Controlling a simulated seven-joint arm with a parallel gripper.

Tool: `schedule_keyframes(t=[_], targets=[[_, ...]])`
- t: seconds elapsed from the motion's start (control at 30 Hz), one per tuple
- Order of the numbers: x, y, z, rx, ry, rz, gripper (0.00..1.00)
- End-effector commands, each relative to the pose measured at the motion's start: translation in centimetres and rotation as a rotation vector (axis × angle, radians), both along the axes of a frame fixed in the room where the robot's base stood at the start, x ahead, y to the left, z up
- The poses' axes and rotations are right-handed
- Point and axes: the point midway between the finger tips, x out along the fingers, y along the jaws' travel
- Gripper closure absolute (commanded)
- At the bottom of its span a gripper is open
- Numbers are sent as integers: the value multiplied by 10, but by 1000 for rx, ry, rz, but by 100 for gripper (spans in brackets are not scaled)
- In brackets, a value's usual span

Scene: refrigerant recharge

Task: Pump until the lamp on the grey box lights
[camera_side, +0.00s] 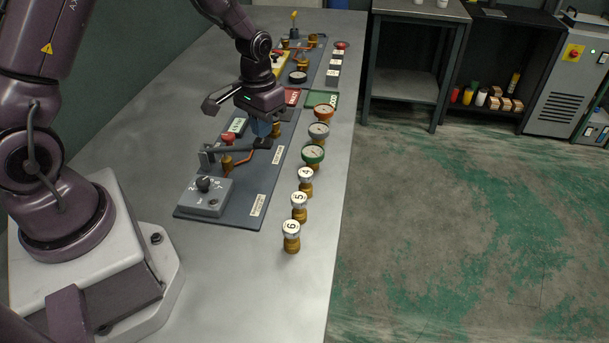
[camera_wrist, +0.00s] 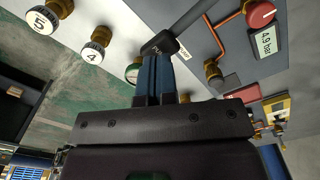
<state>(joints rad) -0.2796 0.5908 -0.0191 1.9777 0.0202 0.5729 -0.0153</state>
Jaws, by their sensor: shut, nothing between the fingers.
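The grey box (camera_side: 206,196) sits at the near end of the dark panel, with a black dial on top. Its small lamp (camera_side: 213,204) looks dark, with no glow visible. The pump lever (camera_side: 235,149) is a dark bar reaching right from its bracket to a black knob (camera_side: 263,143). The knob also shows in the wrist view (camera_wrist: 160,42). My gripper (camera_side: 262,130) is shut and empty, its blue fingers pointing down just over the knob. In the wrist view the fingertips (camera_wrist: 154,58) overlap the knob; I cannot tell whether they touch.
A display (camera_wrist: 265,42) reads 4.9 bar beside a red knob (camera_wrist: 262,14). Brass fittings numbered 4 (camera_side: 306,177), 5 (camera_side: 299,201) and 6 (camera_side: 291,230) stand right of the panel, with several gauges beyond. The near right of the table (camera_side: 265,290) is clear.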

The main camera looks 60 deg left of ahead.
Motion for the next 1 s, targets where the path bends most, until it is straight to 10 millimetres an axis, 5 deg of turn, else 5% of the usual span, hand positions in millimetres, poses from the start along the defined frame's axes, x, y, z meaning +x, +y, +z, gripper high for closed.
schedule_keyframes(t=[0.47,1.0], targets=[[0,0,7,0,1,0,100],[0,0,-18,0,1,0,100]])
